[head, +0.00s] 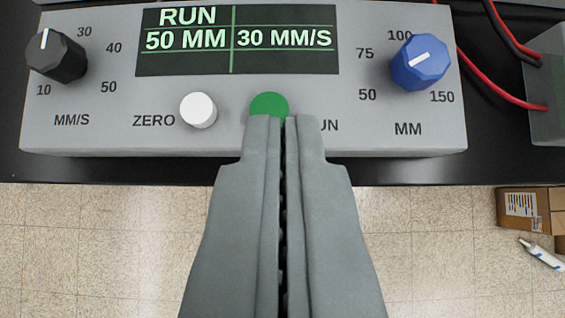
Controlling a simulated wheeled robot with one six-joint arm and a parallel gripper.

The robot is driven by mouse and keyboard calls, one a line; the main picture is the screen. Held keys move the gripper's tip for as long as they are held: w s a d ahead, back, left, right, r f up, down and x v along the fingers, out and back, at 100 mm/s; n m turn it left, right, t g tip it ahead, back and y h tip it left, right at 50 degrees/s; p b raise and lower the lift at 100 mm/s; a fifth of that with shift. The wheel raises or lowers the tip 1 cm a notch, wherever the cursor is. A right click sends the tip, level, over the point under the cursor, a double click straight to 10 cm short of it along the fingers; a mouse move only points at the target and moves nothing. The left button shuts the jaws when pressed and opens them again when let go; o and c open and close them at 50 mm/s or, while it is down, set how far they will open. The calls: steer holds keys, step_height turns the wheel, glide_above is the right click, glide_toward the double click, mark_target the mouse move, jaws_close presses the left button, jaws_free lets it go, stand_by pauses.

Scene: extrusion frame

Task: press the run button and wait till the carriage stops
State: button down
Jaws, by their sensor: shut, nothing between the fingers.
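The green run button (268,103) is on the front of a grey control box (330,141), in the upper middle of the head view. My gripper (284,120) is shut and empty, its tips over the lower part of the button and part of the RUN label. I cannot tell whether the tips touch the button. The display (236,63) reads RUN, 50 MM and 30 MM/S. The carriage is not in view.
A white zero button (198,110) is left of the run button. A black knob (57,56) and a blue knob (420,62) flank the display. Red and black wires (495,80) run to a grey box (547,90) at right. Cardboard boxes (528,210) are on the tiled floor.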

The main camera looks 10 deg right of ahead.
steer(key=shift+v, duration=2.7)
steer(key=shift+r, duration=0.1)
steer(key=s+r+n+t+y, duration=0.1)
steer(key=s+t, duration=0.3)
steer(key=s, duration=1.3)
steer(key=s+d+r+n+t+y, duration=0.1)
steer(key=s+t, duration=0.3)
steer(key=s, duration=1.3)
steer(key=shift+d+r+n+t, duration=0.3)
steer(key=shift+r+n, duration=0.2)
steer(key=shift+r, duration=0.25)
